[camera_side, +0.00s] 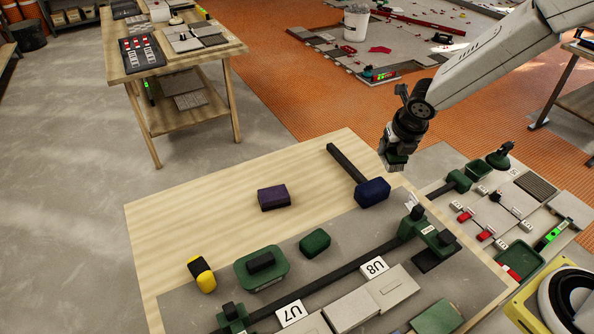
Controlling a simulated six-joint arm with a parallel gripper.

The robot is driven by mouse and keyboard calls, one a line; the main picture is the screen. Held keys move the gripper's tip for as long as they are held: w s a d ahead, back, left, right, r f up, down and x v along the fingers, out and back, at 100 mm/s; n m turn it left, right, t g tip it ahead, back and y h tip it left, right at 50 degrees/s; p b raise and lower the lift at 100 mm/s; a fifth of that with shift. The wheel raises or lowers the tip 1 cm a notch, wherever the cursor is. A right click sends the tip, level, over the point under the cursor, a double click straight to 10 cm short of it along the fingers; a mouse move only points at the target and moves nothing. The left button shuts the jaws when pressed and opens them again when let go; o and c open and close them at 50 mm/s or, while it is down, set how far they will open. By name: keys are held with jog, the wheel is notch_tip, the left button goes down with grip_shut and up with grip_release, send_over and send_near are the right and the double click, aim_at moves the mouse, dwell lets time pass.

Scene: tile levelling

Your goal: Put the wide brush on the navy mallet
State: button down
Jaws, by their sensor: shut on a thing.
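The navy mallet (372,193) lies on the wooden bench, its dark blue head towards the right and its black handle reaching away to the upper left. My gripper (394,156) is in the air above and slightly right of the mallet head, pointing down. It is shut on a small dark greenish thing with a paler lower part, which I take to be the wide brush (395,163). The brush is small in view and partly hidden by the gripper. It shows apart from the mallet head.
A green clamp-like tool (428,232) stands to the right. Bare wood (165,225) is free at left.

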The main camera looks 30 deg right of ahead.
jog(key=shift+d, duration=0.25)
jog(key=w+f, duration=0.4)
jog(key=w, duration=0.5)
send_near(349, 163)
jog(key=shift+w+d+r, duration=0.1)
jog(key=shift+w+d, duration=0.05)
jog(key=shift+d, duration=0.35)
jog(key=shift+w+f, duration=0.55)
jog(key=shift+w+f, duration=0.15)
jog(key=shift+f, duration=0.1)
jog(key=shift+w+f, duration=0.1)
jog(key=shift+f, duration=1.45)
jog(key=shift+f, duration=0.1)
